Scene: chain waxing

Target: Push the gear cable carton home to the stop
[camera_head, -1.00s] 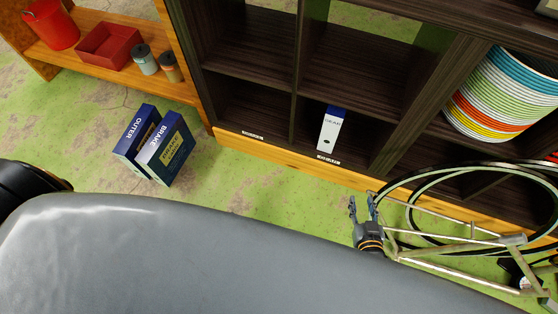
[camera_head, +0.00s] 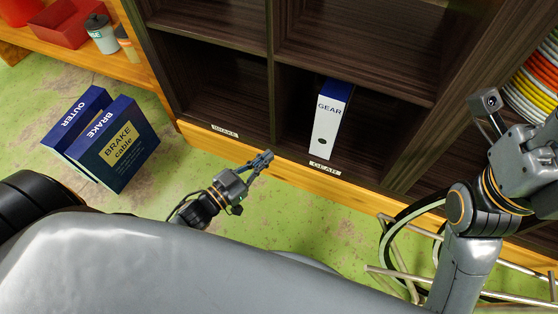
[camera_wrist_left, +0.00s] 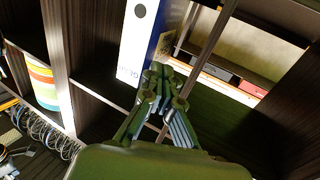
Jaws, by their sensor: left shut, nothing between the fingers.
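The gear cable carton (camera_head: 328,130), white with a blue GEAR top band, stands upright in the lower middle compartment of the dark shelf, above the GEAR label (camera_head: 325,167). There is empty compartment floor on both sides of it. In the left wrist view the carton (camera_wrist_left: 140,45) stands just beyond the fingers, with a blue side face showing. My left gripper (camera_head: 262,160) is shut and empty, in front of the shelf, left of the carton and apart from it in the head view.
The compartment over the BRAKE label (camera_head: 225,130) is empty. A divider (camera_head: 271,85) separates it from the gear compartment. A bicycle frame (camera_head: 400,270) lies at the lower right, near my right arm.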

